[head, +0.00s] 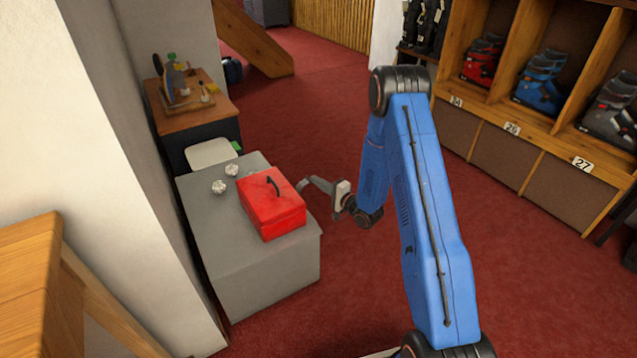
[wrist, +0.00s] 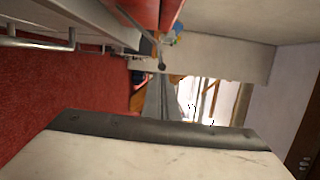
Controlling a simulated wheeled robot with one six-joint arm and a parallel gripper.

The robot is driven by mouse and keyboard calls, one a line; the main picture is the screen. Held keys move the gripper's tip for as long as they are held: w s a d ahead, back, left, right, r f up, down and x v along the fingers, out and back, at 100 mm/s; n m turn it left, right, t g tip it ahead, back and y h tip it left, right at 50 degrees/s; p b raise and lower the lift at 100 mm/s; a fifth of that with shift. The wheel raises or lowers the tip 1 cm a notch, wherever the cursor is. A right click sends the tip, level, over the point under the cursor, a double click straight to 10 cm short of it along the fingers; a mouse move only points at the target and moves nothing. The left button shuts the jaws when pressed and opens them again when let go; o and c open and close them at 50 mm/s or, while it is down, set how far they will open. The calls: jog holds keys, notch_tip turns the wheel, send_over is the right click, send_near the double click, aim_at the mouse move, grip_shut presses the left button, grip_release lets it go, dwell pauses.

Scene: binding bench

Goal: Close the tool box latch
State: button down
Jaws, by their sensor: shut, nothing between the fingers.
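A red tool box (head: 272,205) with a dark handle on its lid stands on a grey bench (head: 230,255). Its lid looks shut. I cannot make out its latch in the head view. My gripper (head: 304,184) is just right of the box, its fingers pointing left towards the box's right side. I cannot tell whether they touch it. In the wrist view the grey fingers (wrist: 156,90) are together and empty. Red box surface (wrist: 146,12) shows at the top, with a thin grey rod ending in a dark knob (wrist: 161,65) beside it, possibly the latch.
Two crumpled whitish lumps (head: 219,187) lie left of the box on the bench. A wooden-topped cabinet (head: 200,112) with small items stands behind. A white wall (head: 95,110) borders the left. Boot shelves (head: 530,125) stand at right. Red carpet (head: 300,115) lies open between.

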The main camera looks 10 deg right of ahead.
jog(key=a+r+n, duration=0.1)
jog(key=n, duration=0.1)
jog(key=s+a+r+n, duration=0.1)
jog(key=a, duration=0.1)
jog(key=a+r+n+g+h, duration=0.1)
jog(key=r+n, duration=0.1)
jog(key=shift+s+a+r+n, duration=0.1)
jog(key=shift+s+a+n, duration=0.2)
jog(key=shift+a, duration=0.05)
jog(key=shift+s+a+r, duration=0.15)
jog(key=shift+a+r, duration=0.1)
jog(key=shift+a, duration=0.3)
dwell(0.3)
